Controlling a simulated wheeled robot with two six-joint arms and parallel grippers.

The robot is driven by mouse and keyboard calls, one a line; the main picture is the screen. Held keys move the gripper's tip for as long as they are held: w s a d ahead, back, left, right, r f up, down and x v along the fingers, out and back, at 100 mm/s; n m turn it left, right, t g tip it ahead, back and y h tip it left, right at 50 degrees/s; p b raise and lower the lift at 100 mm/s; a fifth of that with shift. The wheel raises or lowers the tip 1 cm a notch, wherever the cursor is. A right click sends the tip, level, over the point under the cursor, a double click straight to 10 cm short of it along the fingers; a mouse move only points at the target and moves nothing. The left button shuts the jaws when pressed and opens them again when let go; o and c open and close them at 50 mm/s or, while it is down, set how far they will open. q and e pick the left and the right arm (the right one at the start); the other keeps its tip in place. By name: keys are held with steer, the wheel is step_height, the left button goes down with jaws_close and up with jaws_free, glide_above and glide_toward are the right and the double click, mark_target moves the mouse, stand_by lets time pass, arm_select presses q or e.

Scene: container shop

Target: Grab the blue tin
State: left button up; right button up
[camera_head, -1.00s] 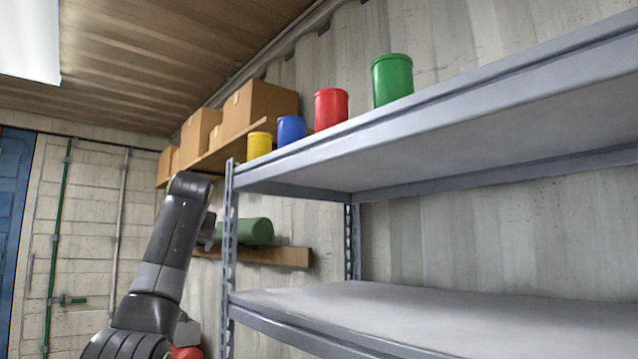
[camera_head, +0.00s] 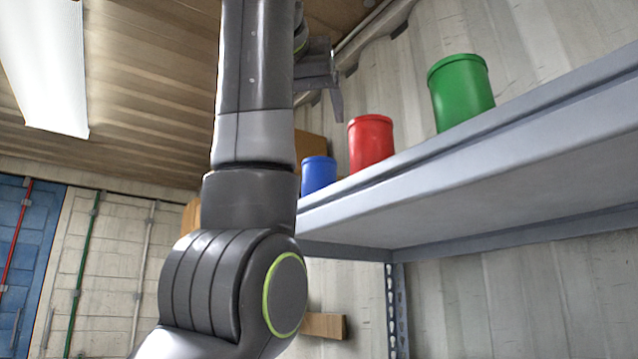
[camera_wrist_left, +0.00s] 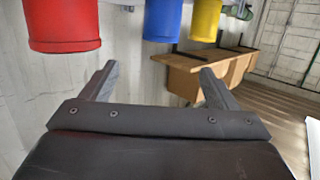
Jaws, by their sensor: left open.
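The blue tin (camera_head: 319,174) stands on the top shelf of the metal rack in the head view, just right of my left arm. It also shows at the top of the left wrist view (camera_wrist_left: 167,18), where the picture is upside down. My left gripper (camera_head: 338,104) is raised above the shelf, above the blue tin in the picture and apart from it. In the left wrist view its fingers (camera_wrist_left: 158,75) are spread with nothing between them. My right gripper is not in view.
A red tin (camera_head: 370,144) and a green tin (camera_head: 461,92) stand right of the blue one on the shelf (camera_head: 470,185). A yellow tin (camera_wrist_left: 206,20) shows beside the blue one in the wrist view. Cardboard boxes (camera_wrist_left: 193,75) sit on a wall shelf behind.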

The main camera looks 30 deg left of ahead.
mark_target(321, 168)
arm_select(q)
steer(key=p+x, duration=0.3)
steer(key=x, duration=0.7)
steer(key=shift+w, duration=0.25)
steer(key=shift+f, duration=0.1)
steer(key=shift+w+a+p, duration=0.2)
steer(key=shift+p, duration=0.35)
steer(key=p+x, duration=0.2)
steer(key=x, duration=0.2)
steer(key=shift+w+a+p, duration=0.1)
steer(key=shift+a+p, duration=0.05)
steer(key=shift+p, duration=0.2)
steer(key=shift+w+a+f, duration=0.15)
steer(key=shift+w, duration=0.1)
steer(key=shift+s, duration=0.15)
steer(key=c, duration=1.2)
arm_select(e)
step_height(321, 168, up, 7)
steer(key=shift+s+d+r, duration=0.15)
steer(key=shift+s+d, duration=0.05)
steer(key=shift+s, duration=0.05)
